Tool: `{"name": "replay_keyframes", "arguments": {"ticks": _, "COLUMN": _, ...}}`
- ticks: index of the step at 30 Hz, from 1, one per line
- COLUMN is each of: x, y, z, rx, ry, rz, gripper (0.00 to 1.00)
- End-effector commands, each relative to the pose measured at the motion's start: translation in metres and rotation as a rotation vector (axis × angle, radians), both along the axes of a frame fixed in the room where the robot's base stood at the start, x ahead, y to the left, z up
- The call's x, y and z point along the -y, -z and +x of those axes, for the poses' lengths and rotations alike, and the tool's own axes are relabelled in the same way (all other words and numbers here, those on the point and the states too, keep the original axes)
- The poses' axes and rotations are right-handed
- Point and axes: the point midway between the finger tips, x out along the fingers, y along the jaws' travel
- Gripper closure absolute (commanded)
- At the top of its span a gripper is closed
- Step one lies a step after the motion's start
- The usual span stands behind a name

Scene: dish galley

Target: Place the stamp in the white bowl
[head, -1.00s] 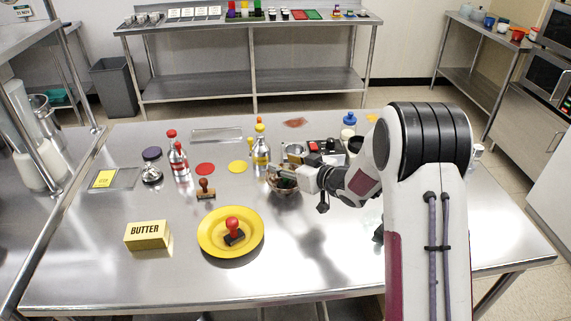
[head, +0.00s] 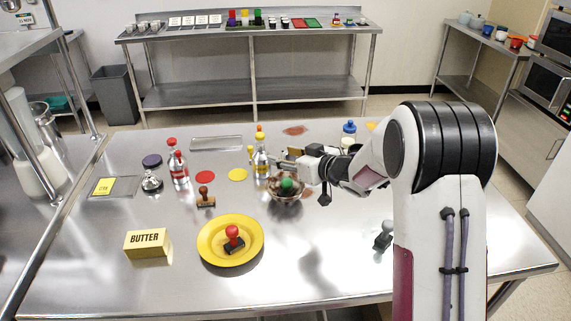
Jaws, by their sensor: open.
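A bowl (head: 273,195) stands mid-table; it looks silvery-brown rather than plainly white. A green-knobbed thing (head: 286,184), probably a stamp, sits inside it; its base is hidden. My gripper (head: 286,161) is open just above and behind the bowl, apart from the green knob. A red-knobbed stamp (head: 233,235) stands on a yellow plate (head: 211,255). A brown-handled stamp (head: 206,196) stands left of the bowl. A grey stamp-like thing (head: 383,240) stands right, beside my arm. I cannot tell which one the task means.
A butter box (head: 148,241) is at the front left. Red-capped bottles (head: 178,168) and a yellow-capped bottle (head: 261,160) stand behind. A silver bell (head: 151,182) is at the left. The table front, right of the plate, is clear.

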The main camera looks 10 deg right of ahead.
Motion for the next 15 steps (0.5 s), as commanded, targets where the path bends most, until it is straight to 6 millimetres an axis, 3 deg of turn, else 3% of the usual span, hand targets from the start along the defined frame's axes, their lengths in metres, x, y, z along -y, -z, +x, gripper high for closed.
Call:
{"name": "replay_keyframes", "arguments": {"ticks": 5, "x": 0.0002, "y": -0.0125, "z": 0.0001, "rx": 0.001, "ry": 0.001, "rz": -0.001, "gripper": 0.59}}
{"name": "replay_keyframes", "arguments": {"ticks": 15, "x": 0.0002, "y": -0.0135, "z": 0.0001, "rx": -0.001, "ry": 0.001, "rz": -0.001, "gripper": 0.59}}
